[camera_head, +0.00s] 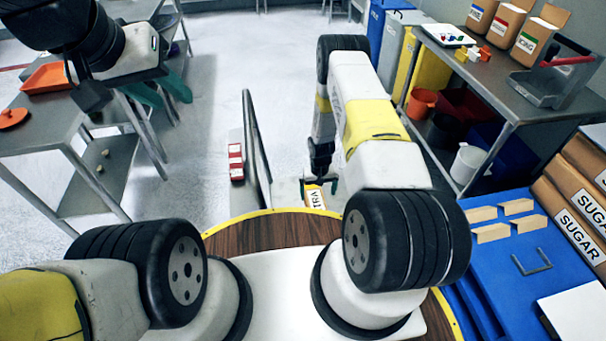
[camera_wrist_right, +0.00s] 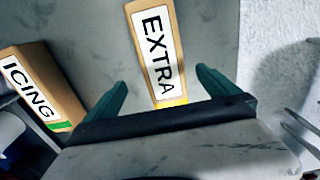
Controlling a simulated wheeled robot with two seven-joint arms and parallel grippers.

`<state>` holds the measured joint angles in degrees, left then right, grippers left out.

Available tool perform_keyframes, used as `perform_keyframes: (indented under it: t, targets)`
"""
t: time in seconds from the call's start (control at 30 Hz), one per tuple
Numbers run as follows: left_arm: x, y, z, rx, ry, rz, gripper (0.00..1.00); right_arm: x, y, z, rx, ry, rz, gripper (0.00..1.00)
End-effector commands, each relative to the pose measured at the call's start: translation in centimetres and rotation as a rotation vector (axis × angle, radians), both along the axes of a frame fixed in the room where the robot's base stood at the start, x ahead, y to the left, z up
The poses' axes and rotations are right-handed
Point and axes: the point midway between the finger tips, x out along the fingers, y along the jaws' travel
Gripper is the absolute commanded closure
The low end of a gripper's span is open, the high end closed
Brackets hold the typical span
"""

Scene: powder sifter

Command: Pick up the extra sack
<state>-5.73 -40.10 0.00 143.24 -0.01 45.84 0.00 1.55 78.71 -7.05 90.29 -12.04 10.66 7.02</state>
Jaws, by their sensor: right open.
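The extra sack is a tan box-like sack with a white label and a yellow band. It lies in the middle of the right wrist view (camera_wrist_right: 157,55). In the head view only its near part (camera_head: 316,199) shows, below my right gripper (camera_head: 321,182). In the right wrist view my right gripper (camera_wrist_right: 161,80) is open, with its green fingers on either side of the sack's lower end in the picture. Contact cannot be told. My left gripper (camera_head: 160,92) is open and empty beside the left table, its two green fingers apart.
An icing sack (camera_wrist_right: 45,92) stands left of the extra sack in the right wrist view. A grey upright panel (camera_head: 256,150) is left of my right arm. A metal table (camera_head: 480,75) with sacks is at right. A blue surface (camera_head: 500,260) holds several wooden blocks.

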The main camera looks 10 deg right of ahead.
Motion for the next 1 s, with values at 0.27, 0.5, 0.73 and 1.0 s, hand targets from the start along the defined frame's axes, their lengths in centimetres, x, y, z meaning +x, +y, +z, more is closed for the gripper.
perform_keyframes:
  t: [0.27, 0.5, 0.73, 1.0]
  targets:
    - [0.0, 0.0, 0.0, 0.0, 0.0, 0.0, 0.64, -0.3, 0.1, -3.2, 0.0, 0.004, 0.001, 0.0]
    - [0.0, 0.0, 0.0, 0.0, 0.0, 0.0, 0.64, -0.5, 0.5, -6.6, 0.0, 0.005, 0.001, 0.0]
    - [0.0, 0.0, 0.0, 0.0, 0.0, 0.0, 0.64, -0.4, 0.5, -8.2, 0.001, 0.003, 0.001, 0.0]
    - [0.0, 0.0, 0.0, 0.0, 0.0, 0.0, 0.64, -0.4, 0.5, -8.1, 0.001, 0.003, 0.001, 0.2]
